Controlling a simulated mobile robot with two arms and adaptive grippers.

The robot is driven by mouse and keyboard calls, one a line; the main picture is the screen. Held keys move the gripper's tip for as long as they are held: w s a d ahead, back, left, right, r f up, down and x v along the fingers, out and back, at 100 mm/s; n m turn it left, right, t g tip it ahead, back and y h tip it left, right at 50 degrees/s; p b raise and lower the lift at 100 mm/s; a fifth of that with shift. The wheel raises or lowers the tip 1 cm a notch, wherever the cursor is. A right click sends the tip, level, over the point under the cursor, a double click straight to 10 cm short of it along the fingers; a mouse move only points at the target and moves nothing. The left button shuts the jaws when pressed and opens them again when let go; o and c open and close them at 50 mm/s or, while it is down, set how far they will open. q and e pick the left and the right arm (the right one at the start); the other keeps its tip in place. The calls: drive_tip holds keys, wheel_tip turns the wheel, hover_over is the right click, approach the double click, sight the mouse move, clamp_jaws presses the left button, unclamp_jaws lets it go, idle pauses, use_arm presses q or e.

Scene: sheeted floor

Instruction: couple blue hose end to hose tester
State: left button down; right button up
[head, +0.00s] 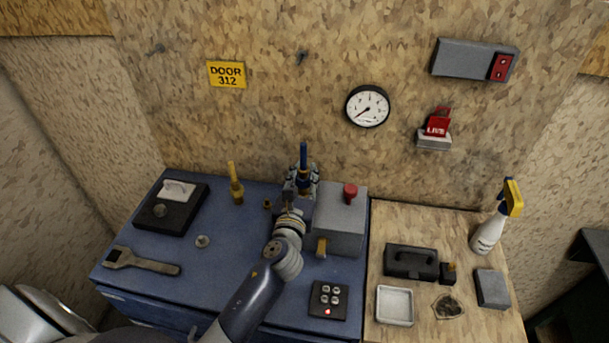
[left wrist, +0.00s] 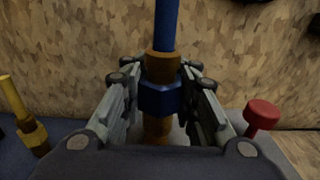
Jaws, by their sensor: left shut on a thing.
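The blue hose end (head: 303,154) stands upright at the back of the blue bench, left of the grey box. In the left wrist view, the hose (left wrist: 166,25) runs down into a brass collar, a blue hex nut (left wrist: 160,98) and brass below. My left gripper (head: 302,182) is shut on the hose end, with its fingers (left wrist: 162,95) on both sides of the nut. The grey box with a red button (head: 340,216), apparently the hose tester, has a brass fitting (head: 321,247) low on its front. Whether the lower brass touches anything is hidden. My right gripper is out of view.
A yellow hose end (head: 236,182) stands to the left, near a small brass piece (head: 267,204). A wrench (head: 142,262), a black-and-white device (head: 170,207) and a black button panel (head: 328,300) lie on the bench (head: 215,275). A spray bottle (head: 490,230) stands on the wooden table.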

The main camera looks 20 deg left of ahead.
use_arm(q)
drive_tip(key=shift+f+b, duration=0.7)
drive_tip(key=shift+f, duration=0.25)
drive_tip(key=c, duration=1.2)
unclamp_jaws()
drive_tip(key=shift+s, duration=0.25)
drive_tip(key=v, duration=1.1)
drive_tip(key=shift+s, duration=0.3)
drive_tip(key=shift+d, duration=0.1)
